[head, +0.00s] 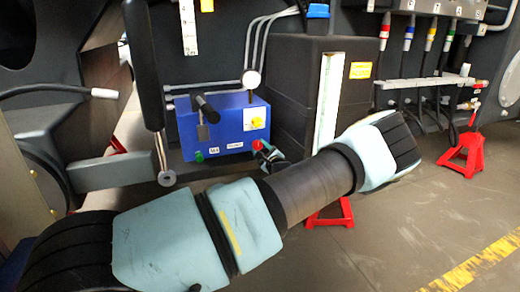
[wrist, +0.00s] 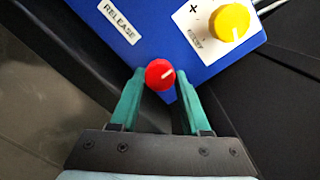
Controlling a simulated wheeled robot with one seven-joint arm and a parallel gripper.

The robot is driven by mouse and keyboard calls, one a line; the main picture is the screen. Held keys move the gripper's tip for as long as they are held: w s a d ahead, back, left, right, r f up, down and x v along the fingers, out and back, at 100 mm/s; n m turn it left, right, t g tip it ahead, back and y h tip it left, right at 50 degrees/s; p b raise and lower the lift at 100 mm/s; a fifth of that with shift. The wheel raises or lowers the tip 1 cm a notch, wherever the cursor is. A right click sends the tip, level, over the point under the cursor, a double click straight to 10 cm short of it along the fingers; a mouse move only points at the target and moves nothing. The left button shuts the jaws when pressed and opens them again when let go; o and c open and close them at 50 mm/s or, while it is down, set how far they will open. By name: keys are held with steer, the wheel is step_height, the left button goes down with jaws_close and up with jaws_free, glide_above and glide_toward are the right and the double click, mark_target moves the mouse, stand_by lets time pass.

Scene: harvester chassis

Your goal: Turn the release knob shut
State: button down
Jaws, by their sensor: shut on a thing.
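The release knob (wrist: 160,75) is red with a pale pointer line, on the lower edge of a blue box (wrist: 170,40) next to a white RELEASE label (wrist: 119,20). In the wrist view the pointer line slants up to the right. My gripper (wrist: 161,82) is shut on the knob, one green finger on each side. In the head view the knob (head: 257,144) shows at the lower right of the blue box (head: 219,130), with my gripper (head: 266,155) at it. My arm hides part of the area below.
A yellow knob (wrist: 229,22) on a white plate sits up and right of the red one. A green button (head: 199,156) and a black lever (head: 206,107) are on the box. A dark block (head: 293,100) stands right of it. Red stands (head: 467,150) are on the floor.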

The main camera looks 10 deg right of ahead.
steer(key=shift+f, duration=0.1)
steer(key=shift+c, duration=1.9)
jaws_free()
steer(key=s+d+p, duration=0.1)
steer(key=s, duration=0.9)
steer(key=shift+s+d+p, duration=0.35)
steer(key=shift+d+p, duration=0.05)
